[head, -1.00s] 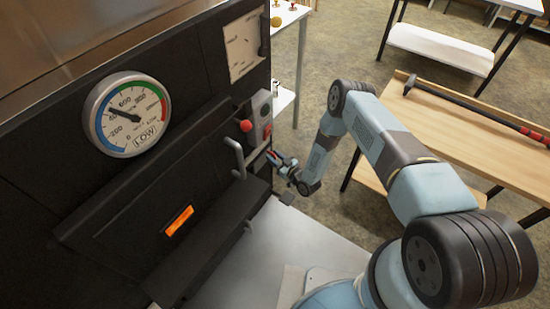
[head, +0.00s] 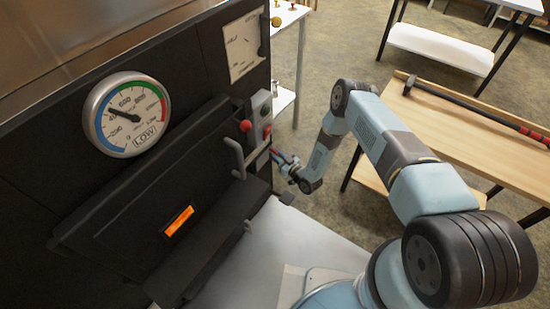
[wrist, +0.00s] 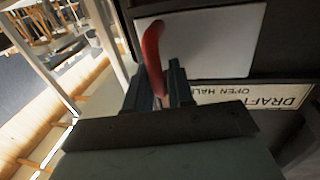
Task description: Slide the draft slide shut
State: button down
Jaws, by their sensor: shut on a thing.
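The draft slide's red handle (wrist: 153,55) stands between the two dark fingers of my gripper (wrist: 160,85) in the wrist view. My gripper is shut on it. A pale flat plate (wrist: 205,42) lies behind the handle, apparently the slide. In the head view my gripper (head: 276,157) is at the right end of the black evaporator front, low beside the control box. The slide is mostly hidden there, so I cannot tell how far open it is.
A control box (head: 261,115) with a red knob (head: 246,126) sits just above my gripper. A door handle (head: 235,158) sticks out to its left. A wooden bench (head: 470,135) with a long-handled tool stands at the right. Open floor lies between.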

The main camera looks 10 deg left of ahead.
jog(key=shift+w+d, duration=0.25)
jog(key=shift+w, duration=0.2)
jog(key=c, duration=1.2)
grip_release()
jog(key=shift+s, duration=0.1)
jog(key=v, duration=1.3)
jog(key=shift+s+d, duration=0.25)
jog(key=shift+d, duration=0.05)
jog(key=shift+w, duration=0.1)
